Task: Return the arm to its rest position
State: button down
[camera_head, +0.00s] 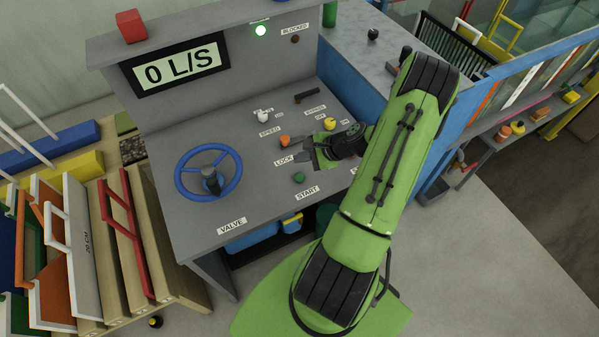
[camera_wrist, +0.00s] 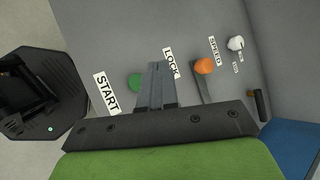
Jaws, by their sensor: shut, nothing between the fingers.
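My green arm reaches over the sloped grey control desk (camera_head: 240,150) from the lower right in the head view. My gripper (camera_head: 308,152) hangs over the desk near the LOCK label and orange knob (camera_head: 284,140). In the wrist view my gripper (camera_wrist: 159,66) has its two grey fingers together with nothing between them. The fingers partly cover the green START button (camera_wrist: 134,82), which also shows in the head view (camera_head: 298,177). I cannot tell whether the fingertips touch the desk.
A blue valve wheel (camera_head: 208,172) stands on the desk's left. A rack of coloured panels (camera_head: 75,240) stands left, a shelf (camera_head: 500,130) right. Floor is open at lower right.

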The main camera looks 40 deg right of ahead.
jog(key=shift+f, duration=0.15)
jog(key=a+r+n+g+h+b, duration=0.25)
jog(key=a+r+n+g, duration=0.25)
jog(key=a+r+n, duration=0.9)
jog(key=s+a+r+n+t+b, duration=0.1)
jog(key=s+a+r+n, duration=0.3)
jog(key=s, duration=0.3)
jog(key=s+a+r+n+t+h+b, duration=0.1)
jog(key=s+a+r+n, duration=0.3)
jog(key=s, duration=0.3)
jog(key=shift+s+a+r, duration=0.3)
jog(key=shift+a+r, duration=0.4)
jog(key=shift+r, duration=0.1)
